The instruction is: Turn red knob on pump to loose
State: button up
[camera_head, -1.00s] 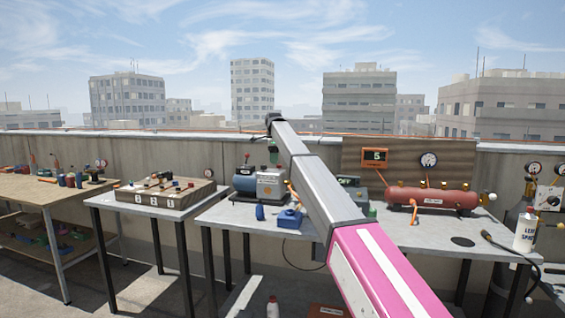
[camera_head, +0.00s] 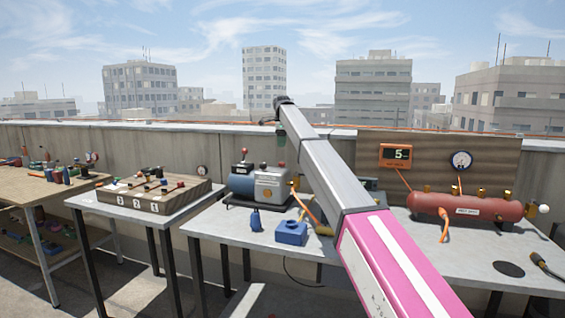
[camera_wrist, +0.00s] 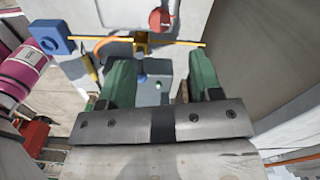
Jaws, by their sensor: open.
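The pump (camera_head: 271,186), a grey and blue unit, stands on the middle metal table. Two red knobs show on top of the unit, one at the right (camera_head: 281,164) and one at the back left (camera_head: 244,152). My gripper (camera_head: 281,132) hangs from the arm's far end, appearing above the pump with a gap in the head view. In the wrist view my gripper (camera_wrist: 160,85) has its green fingers apart with nothing held between them. A red knob-like part (camera_wrist: 160,21) shows beyond the fingertips, at the top. The knob's setting cannot be read.
A blue box (camera_head: 291,232) and a small blue bottle (camera_head: 255,221) stand in front of the pump. A red tank (camera_head: 465,207) and an orange display (camera_head: 396,155) are to the right. A wooden block with numbered labels (camera_head: 147,197) is on the left table.

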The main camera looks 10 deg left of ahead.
aim_at(282, 164)
notch_tip(282, 164, down, 10)
jog(key=shift+r, duration=0.2)
jog(key=c, duration=0.9)
